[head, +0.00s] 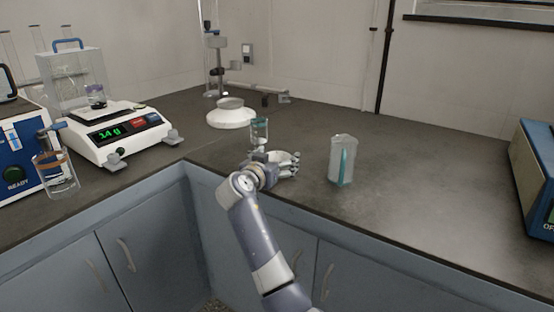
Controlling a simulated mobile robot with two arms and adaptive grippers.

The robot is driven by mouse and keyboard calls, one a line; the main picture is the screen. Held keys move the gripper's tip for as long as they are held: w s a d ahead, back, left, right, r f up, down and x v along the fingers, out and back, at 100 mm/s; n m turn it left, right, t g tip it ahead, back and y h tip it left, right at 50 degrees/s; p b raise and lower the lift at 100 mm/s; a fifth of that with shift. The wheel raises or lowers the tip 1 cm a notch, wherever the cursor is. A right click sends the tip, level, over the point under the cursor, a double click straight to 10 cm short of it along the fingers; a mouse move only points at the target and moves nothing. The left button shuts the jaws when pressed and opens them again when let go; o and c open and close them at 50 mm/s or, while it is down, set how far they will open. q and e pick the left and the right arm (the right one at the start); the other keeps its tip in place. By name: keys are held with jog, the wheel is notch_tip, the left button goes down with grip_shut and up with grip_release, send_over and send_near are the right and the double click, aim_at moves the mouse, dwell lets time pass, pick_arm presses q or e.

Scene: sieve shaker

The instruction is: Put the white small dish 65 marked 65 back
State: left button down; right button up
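I cannot make out a dish marked 65 in the head view; no marking of that kind is legible. My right gripper (290,164) is low over the dark worktop, near its front edge, with its fingers pointing right. A small clear jar with a teal top (259,130) stands just behind the gripper. My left gripper is not in view.
A clear container with a teal strip (342,160) stands right of the gripper. A balance (120,132) reading 3.4 g and a glass beaker (58,178) are at left. A round white base (230,114) is behind. A blue device (540,175) is far right.

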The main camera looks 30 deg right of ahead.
jog(key=shift+r, duration=0.1)
jog(key=shift+a+r, duration=0.1)
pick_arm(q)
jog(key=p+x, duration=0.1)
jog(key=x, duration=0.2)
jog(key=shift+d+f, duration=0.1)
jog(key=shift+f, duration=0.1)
pick_arm(e)
jog(key=v, duration=1.1)
jog(key=shift+s+a, duration=0.3)
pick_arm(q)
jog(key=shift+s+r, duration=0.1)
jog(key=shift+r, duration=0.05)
